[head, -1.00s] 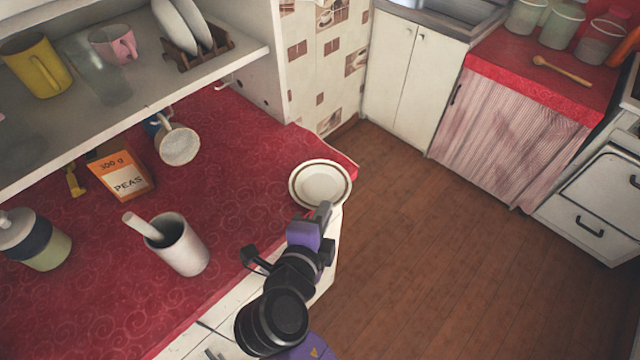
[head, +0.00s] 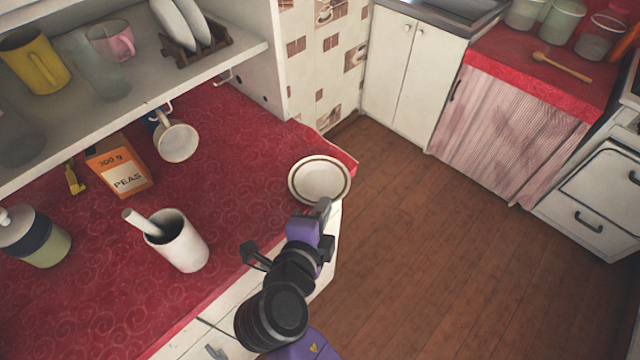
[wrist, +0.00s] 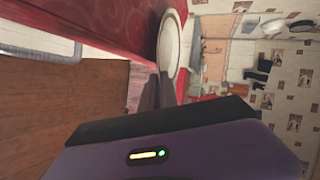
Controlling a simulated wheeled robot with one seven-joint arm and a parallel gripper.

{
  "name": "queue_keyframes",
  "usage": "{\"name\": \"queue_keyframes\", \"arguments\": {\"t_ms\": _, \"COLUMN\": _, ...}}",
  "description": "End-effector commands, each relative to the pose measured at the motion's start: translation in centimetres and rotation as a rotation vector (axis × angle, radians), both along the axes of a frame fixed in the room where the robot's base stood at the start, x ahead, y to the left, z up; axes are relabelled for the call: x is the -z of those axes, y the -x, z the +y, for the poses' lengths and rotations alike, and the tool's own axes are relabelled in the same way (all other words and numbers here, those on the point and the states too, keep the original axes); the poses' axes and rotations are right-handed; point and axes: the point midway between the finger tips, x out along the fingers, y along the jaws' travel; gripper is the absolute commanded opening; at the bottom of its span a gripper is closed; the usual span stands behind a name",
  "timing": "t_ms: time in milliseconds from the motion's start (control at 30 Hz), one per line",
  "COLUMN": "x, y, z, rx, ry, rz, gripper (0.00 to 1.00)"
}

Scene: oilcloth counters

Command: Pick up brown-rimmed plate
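The brown-rimmed plate (head: 318,178) is a white, shallow round plate with a thin brown ring, at the right end of the red counter. In the wrist view the plate (wrist: 170,42) shows nearly edge-on. My gripper (head: 323,208) is at the plate's near rim, with its fingers close together on that rim. In the wrist view my gripper (wrist: 158,88) meets the rim's lower end. The fingertips are small and partly hidden, and I cannot tell whether the plate is clear of the cloth.
On the red counter (head: 245,150) stand a white mortar with pestle (head: 180,245), a peas box (head: 122,170) and a lidded jar (head: 38,238). A mug (head: 177,142) hangs below the shelf (head: 135,90). Open floor (head: 440,240) lies to the right.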

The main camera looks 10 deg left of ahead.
Motion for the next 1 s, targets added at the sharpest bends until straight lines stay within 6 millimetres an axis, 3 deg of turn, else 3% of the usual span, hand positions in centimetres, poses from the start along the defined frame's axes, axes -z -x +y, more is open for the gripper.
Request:
{"name": "queue_keyframes", "arguments": {"t_ms": 267, "x": -0.7, "y": 0.0, "z": 0.1, "rx": 0.0, "ry": -0.002, "rz": -0.001, "gripper": 0.0}}
{"name": "queue_keyframes", "arguments": {"t_ms": 467, "x": -3.3, "y": 0.0, "z": 0.1, "rx": 0.0, "ry": -0.006, "rz": -0.005, "gripper": 0.0}}
{"name": "queue_keyframes", "arguments": {"t_ms": 800, "x": -12.4, "y": -0.1, "z": 0.1, "rx": 0.0, "ry": -0.009, "rz": -0.007, "gripper": 0.0}}
{"name": "queue_keyframes", "arguments": {"t_ms": 1000, "x": -16.9, "y": 0.0, "z": 0.1, "rx": -0.002, "ry": -0.005, "rz": -0.006, "gripper": 0.0}}
